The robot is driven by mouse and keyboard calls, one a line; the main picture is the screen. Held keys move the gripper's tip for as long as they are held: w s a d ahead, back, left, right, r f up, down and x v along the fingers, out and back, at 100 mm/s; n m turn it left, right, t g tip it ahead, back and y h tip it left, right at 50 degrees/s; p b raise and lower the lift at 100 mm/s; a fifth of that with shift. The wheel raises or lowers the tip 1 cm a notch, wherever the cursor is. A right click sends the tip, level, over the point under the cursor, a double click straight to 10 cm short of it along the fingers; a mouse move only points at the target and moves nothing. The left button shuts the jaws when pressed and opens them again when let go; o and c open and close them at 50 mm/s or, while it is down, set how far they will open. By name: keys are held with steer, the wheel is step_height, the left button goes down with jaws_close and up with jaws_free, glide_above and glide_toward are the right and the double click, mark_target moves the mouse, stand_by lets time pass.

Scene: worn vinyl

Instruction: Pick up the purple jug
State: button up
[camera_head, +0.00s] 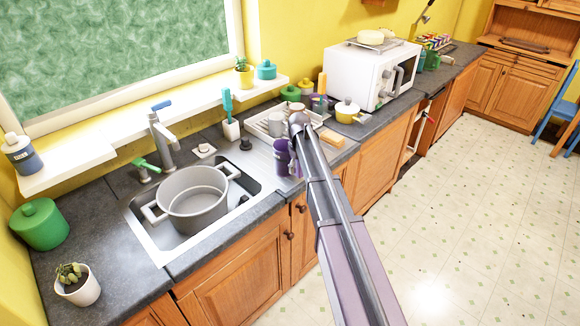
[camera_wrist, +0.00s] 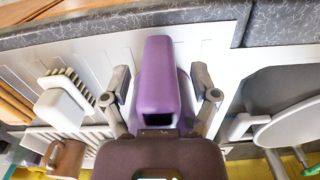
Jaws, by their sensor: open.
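The purple jug (camera_head: 281,158) stands on the sink's drainboard, just left of my arm's end in the head view. In the wrist view the purple jug (camera_wrist: 156,72) lies between the two fingers of my gripper (camera_wrist: 161,88). The fingers are spread, with a gap on each side of the jug. Its lower part in that view is hidden behind my gripper's dark body. In the head view my arm hides the fingers, and I cannot make out their spread there.
A grey pot (camera_head: 193,196) stands in the sink left of the jug. A dish rack (camera_head: 262,128) with cups is behind it. A white brush (camera_wrist: 62,105) lies beside one finger in the wrist view.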

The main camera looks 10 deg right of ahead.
stand_by(0.4)
jaws_close()
steer(key=shift+r, duration=0.15)
step_height(320, 180, up, 3)
steer(key=p, duration=0.3)
steer(key=shift+f, duration=0.2)
steer(key=s+d+r+p, duration=0.2)
steer(key=s, duration=1.3)
steer(key=shift+s+d, duration=0.25)
steer(key=shift+s, duration=0.15)
